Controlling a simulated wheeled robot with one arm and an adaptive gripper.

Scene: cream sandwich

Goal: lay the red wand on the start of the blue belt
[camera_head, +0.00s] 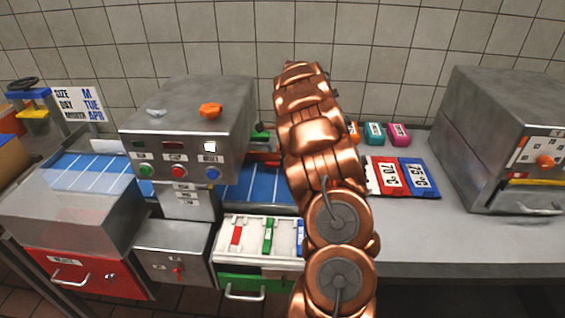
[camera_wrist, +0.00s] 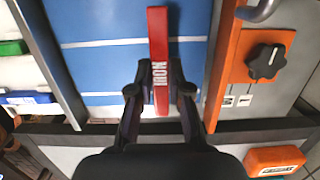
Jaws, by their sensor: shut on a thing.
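The red wand (camera_wrist: 158,40), a long bar with white letters, is between the fingers of my gripper (camera_wrist: 160,88) in the wrist view. The gripper is shut on it near its lettered part. The wand lies over the blue belt (camera_wrist: 100,60), which has white cross lines, and points across them. I cannot tell whether it touches the belt. In the head view the belt (camera_head: 262,184) runs behind my arm, which hides my gripper. A red piece (camera_head: 264,156) shows left of the arm, probably part of the wand.
A tray (camera_head: 255,224) with red, green and blue wands stands in front of the belt. A grey control box (camera_head: 188,120) stands over the belt at left. An orange panel with a black knob (camera_wrist: 265,62) is beside the belt. Red and blue temperature cards (camera_head: 402,178) lie at right.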

